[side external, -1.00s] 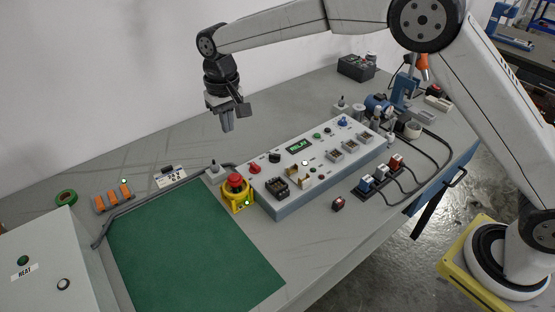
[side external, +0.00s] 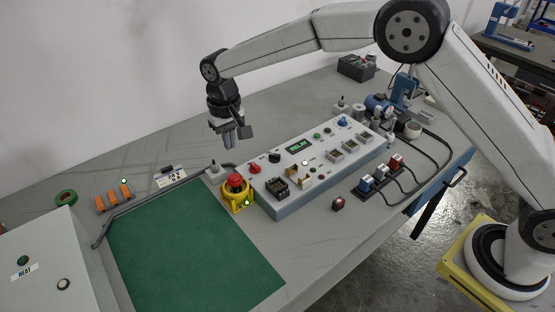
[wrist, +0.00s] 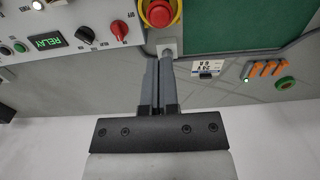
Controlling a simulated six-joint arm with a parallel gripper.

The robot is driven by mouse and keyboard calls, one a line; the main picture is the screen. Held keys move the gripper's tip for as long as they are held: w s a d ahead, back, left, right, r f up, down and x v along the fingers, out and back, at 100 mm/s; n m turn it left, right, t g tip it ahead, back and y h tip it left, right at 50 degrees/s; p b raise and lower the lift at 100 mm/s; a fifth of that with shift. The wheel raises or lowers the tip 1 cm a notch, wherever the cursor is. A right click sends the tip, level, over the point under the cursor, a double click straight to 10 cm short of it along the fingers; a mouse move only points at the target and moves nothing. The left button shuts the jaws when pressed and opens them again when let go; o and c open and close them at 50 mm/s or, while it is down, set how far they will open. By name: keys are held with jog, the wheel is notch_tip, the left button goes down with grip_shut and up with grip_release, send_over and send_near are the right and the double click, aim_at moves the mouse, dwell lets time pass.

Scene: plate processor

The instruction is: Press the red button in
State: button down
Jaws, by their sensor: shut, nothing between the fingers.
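The red mushroom button (side external: 235,180) sits on top of a yellow housing (side external: 238,199) at the left end of the grey control panel. In the wrist view the red button (wrist: 159,13) is at the top edge, partly cut off, on its yellow housing (wrist: 146,24). My gripper (side external: 229,145) is shut and empty, pointing down above the bench, higher than the button and apart from it. In the wrist view the closed fingers of my gripper (wrist: 160,63) point toward the button, below it in the picture.
The control panel (side external: 283,205) with a red knob (side external: 255,168), black knob and RELAY display stands right of the button. A green mat (side external: 190,245) lies to the left. A small grey post (side external: 214,170) stands close behind the button. A cable runs along the mat's back edge.

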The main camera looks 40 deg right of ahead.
aim_at(235, 176)
notch_tip(235, 176, down, 9)
jog(key=shift+f, duration=0.1)
dwell(0.4)
jog(key=shift+s+f, duration=0.2)
jog(key=shift+f, duration=0.8)
notch_tip(235, 176, up, 15)
jog(key=shift+w+r, duration=0.15)
jog(key=shift+w, duration=0.2)
dwell(0.6)
